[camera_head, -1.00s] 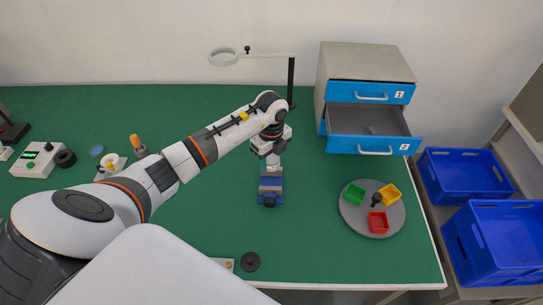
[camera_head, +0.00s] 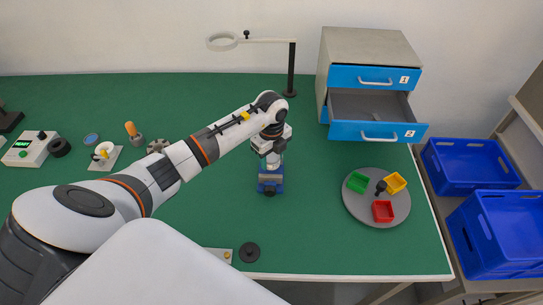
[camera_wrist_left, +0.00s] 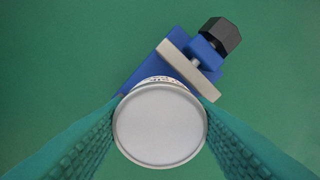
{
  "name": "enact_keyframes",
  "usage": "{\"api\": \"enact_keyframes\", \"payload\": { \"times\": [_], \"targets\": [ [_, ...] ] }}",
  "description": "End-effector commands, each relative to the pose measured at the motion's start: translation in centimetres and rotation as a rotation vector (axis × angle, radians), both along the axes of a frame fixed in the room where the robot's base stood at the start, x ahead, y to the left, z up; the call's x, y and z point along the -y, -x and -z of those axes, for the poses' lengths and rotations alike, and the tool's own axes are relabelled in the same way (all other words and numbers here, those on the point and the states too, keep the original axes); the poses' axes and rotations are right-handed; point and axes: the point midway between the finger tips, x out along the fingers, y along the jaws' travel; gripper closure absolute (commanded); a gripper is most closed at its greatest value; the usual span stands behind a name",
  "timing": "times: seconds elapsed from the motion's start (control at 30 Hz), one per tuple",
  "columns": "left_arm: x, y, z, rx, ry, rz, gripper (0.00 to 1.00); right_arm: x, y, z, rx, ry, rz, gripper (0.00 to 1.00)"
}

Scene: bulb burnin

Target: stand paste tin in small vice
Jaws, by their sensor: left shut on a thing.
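The small blue vice (camera_head: 270,186) stands on the green bench, its dark screw knob toward me. It also shows in the left wrist view (camera_wrist_left: 205,58), with a pale jaw plate and a black hex knob. My left gripper (camera_head: 272,160) is directly above the vice, pointing down. In the left wrist view it is shut on the paste tin (camera_wrist_left: 160,125), a round tin with a plain grey-white top, gripped at its sides. The tin overlaps the vice jaws there. Whether it touches or sits between them is hidden. My right gripper is not in view.
A grey round tray (camera_head: 352,205) with small coloured bins stands at right. A blue drawer cabinet (camera_head: 370,45) has its lower drawer open. A magnifier lamp (camera_head: 291,75) stands behind my arm. A black disc (camera_head: 249,252) lies near the front edge.

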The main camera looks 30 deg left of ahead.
Motion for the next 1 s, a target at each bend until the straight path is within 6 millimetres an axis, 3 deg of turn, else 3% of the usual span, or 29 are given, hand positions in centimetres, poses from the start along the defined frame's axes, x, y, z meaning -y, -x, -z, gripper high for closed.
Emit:
{"api": "enact_keyframes", "payload": {
  "times": [0.37,1.0],
  "targets": [
    [0.0,0.0,0.0,0.001,0.0,0.0,0.8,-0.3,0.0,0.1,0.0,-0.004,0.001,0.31],
    [0.0,0.0,1.9,0.0,0.0,-0.001,0.8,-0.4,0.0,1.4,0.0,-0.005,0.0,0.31]
  ]
}}
